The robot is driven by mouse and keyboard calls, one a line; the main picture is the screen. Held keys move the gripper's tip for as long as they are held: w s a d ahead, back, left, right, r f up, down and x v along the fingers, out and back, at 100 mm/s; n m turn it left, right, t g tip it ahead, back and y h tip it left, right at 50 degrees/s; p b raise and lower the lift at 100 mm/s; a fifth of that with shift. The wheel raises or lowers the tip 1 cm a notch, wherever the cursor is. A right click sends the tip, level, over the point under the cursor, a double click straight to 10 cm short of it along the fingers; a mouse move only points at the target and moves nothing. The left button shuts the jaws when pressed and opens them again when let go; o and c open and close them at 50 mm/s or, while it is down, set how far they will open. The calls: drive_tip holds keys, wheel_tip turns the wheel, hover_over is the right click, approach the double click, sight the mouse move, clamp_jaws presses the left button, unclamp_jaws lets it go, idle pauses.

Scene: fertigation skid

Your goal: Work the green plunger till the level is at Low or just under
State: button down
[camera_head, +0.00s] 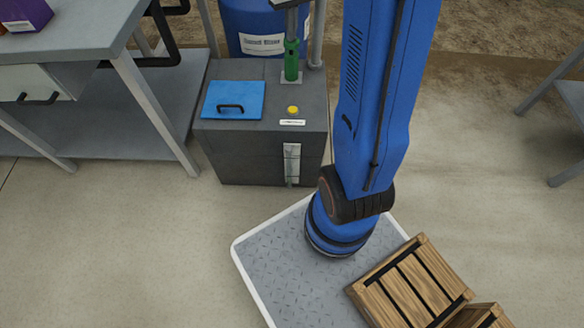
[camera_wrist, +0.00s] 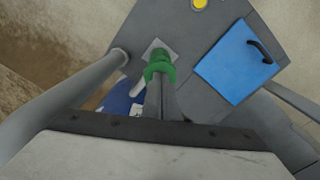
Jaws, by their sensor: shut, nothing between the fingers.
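The green plunger (camera_head: 292,60) stands upright on a small plate at the back of the dark grey tank (camera_head: 225,150). It also shows in the wrist view (camera_wrist: 159,62). My gripper (camera_wrist: 160,82) is shut and empty, with its fingertips at the top end of the plunger. In the head view, my gripper (camera_head: 291,27) is right above the plunger. I cannot tell whether the fingertips touch it. A pale upright level gauge (camera_head: 292,163) is on the tank's front. Its level and marks are too small to read.
The tank top has a blue lid (camera_head: 232,101) with a black handle and a yellow button (camera_head: 293,110). A blue barrel (camera_head: 255,22) stands behind, with a grey post (camera_head: 318,35) close right of the plunger. A grey bench (camera_head: 75,35) is at left. Wooden crates (camera_head: 415,285) are at lower right.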

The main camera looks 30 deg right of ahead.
drive_tip(key=shift+r, duration=2.55)
